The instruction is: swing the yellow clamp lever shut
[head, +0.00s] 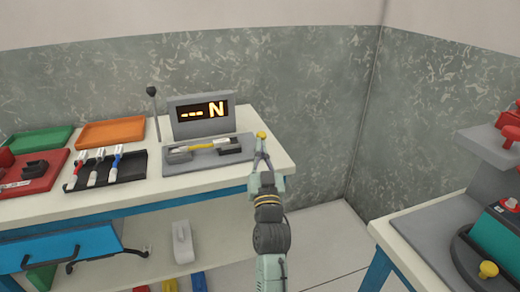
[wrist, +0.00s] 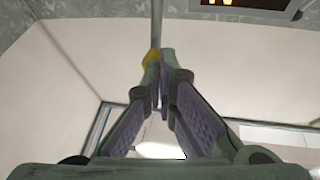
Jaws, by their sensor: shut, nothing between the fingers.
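The yellow knob (head: 261,134) of the clamp lever shows at the right end of the grey test fixture (head: 176,168), just beyond my fingertips in the head view. In the wrist view the knob (wrist: 151,57) sits at the fingertips, partly hidden by them, with a thin grey rod (wrist: 157,22) running upward in the picture. My gripper (head: 262,160) is shut with nothing between its fingers; its fingers also show in the wrist view (wrist: 162,90). I cannot tell whether the fingertips touch the knob. Most of the lever's rod is hidden in the head view.
A display (head: 202,112) reading "--- N" stands behind the fixture, with a dark-knobbed lever (head: 152,92) at its left. A black tray (head: 105,170), orange tray (head: 110,132) and green tray (head: 40,139) lie further left. Another bench with a machine (head: 497,232) stands at the right.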

